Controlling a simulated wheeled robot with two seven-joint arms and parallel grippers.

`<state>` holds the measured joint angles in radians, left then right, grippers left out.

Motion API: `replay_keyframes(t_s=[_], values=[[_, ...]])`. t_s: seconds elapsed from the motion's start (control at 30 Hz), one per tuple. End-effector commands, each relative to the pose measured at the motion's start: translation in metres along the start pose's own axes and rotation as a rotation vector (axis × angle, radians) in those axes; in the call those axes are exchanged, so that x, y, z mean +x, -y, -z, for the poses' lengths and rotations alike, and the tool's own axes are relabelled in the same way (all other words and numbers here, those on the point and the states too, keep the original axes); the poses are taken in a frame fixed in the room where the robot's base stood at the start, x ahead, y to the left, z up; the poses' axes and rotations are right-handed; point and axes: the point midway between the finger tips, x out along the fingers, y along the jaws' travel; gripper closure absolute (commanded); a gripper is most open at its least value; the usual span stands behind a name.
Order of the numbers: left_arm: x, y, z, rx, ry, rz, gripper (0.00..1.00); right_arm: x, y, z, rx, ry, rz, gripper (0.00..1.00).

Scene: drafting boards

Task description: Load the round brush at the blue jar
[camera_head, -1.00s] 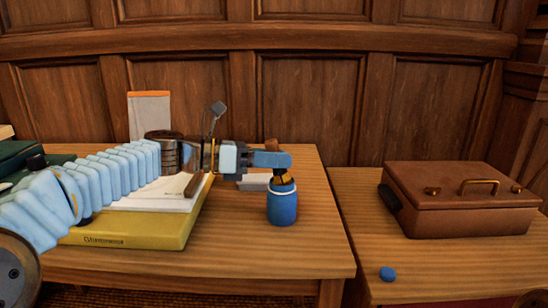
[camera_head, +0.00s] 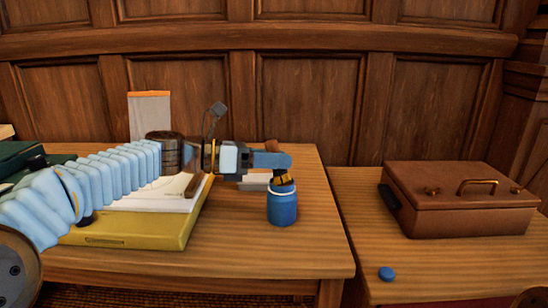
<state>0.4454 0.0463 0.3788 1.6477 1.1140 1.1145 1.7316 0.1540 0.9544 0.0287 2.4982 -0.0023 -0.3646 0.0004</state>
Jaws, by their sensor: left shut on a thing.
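The blue jar (camera_head: 282,208) stands upright and open on the left table, near its right side. My right gripper is not in view.
A yellow book (camera_head: 130,232) with white sheets lies under my left arm. A dark round stack (camera_head: 163,150) and a grey board (camera_head: 150,115) stand behind. A brown case (camera_head: 455,200) and a blue disc (camera_head: 386,273) are on the right table. The left table's front right is clear.

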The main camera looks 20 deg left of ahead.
Motion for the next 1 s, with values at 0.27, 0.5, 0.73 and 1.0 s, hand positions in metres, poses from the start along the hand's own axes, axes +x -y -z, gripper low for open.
replay_keyframes(t_s=[0.27,0.5,0.73,1.0], values=[[-0.004,0.007,-0.027,0.002,0.003,0.0,0.95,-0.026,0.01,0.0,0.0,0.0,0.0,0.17],[-0.007,0.012,-0.048,0.004,0.003,-0.001,0.95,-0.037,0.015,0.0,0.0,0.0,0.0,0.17],[-0.009,0.016,-0.064,0.004,0.004,-0.001,0.95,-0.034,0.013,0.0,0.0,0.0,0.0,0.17],[-0.009,0.016,-0.066,0.002,0.004,-0.001,0.95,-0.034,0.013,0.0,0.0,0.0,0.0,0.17]])
